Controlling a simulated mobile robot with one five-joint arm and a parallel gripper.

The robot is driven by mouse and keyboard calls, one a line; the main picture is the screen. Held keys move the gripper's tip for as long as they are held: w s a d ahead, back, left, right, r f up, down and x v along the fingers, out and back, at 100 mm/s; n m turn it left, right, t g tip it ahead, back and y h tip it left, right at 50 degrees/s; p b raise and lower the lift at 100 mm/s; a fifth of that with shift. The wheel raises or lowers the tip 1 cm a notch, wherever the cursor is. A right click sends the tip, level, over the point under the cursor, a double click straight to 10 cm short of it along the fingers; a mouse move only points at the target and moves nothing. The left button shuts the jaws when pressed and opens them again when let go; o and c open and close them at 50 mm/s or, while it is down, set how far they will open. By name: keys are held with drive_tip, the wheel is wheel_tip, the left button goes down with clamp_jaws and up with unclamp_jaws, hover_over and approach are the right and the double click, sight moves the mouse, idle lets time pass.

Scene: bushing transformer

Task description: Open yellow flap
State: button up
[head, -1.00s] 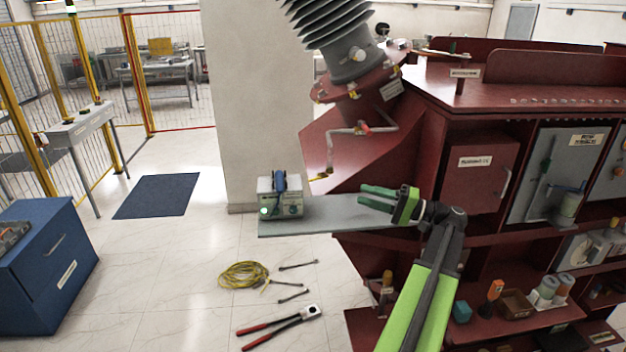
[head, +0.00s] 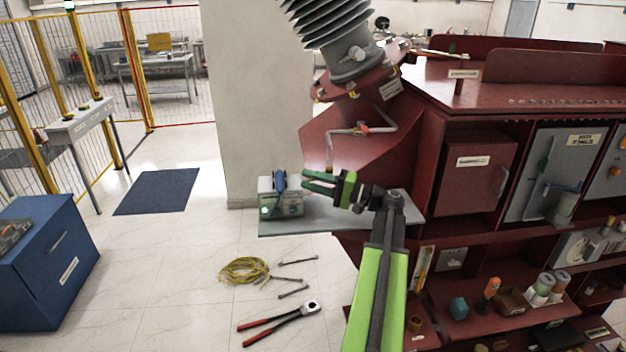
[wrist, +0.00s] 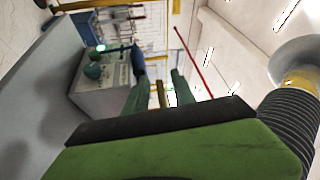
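My gripper (head: 306,181) is stretched out to the left over the grey shelf, its green fingers apart, close to the right side of the grey box. In the wrist view my gripper (wrist: 158,92) shows a gap between its fingers, with a narrow yellow piece (wrist: 160,94) seen in it. This may be the yellow flap; I cannot tell whether it lies between the fingers or beyond them. In the head view the lower end of the grey pipe (head: 330,150), by the red panel, runs down behind my gripper, which hides what is there.
The grey box (head: 288,205) with a blue part on top stands on the grey shelf (head: 325,224); it is also in the wrist view (wrist: 98,98). The red cabinet (head: 474,180) is to the right. Cable and tools lie on the floor below.

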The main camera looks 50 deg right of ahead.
clamp_jaws()
drive_tip(key=shift+w+a+m+t+h, duration=0.2)
drive_tip(key=shift+a+m+t+h, duration=0.15)
drive_tip(key=shift+m+h, duration=0.4)
drive_tip(key=shift+w+d+m+t+h, duration=0.3)
drive_tip(key=shift+m+h, duration=0.35)
drive_tip(key=shift+h, duration=0.6)
drive_tip(key=shift+w+d+m+t+h, duration=0.15)
drive_tip(key=shift+w+m+h, duration=0.4)
drive_tip(key=shift+h, duration=0.7)
drive_tip(key=shift+w+d+m+t+h, duration=0.1)
drive_tip(key=shift+w+m+t+h, duration=0.15)
drive_tip(key=shift+m+h, duration=0.75)
drive_tip(key=shift+n+h, duration=0.25)
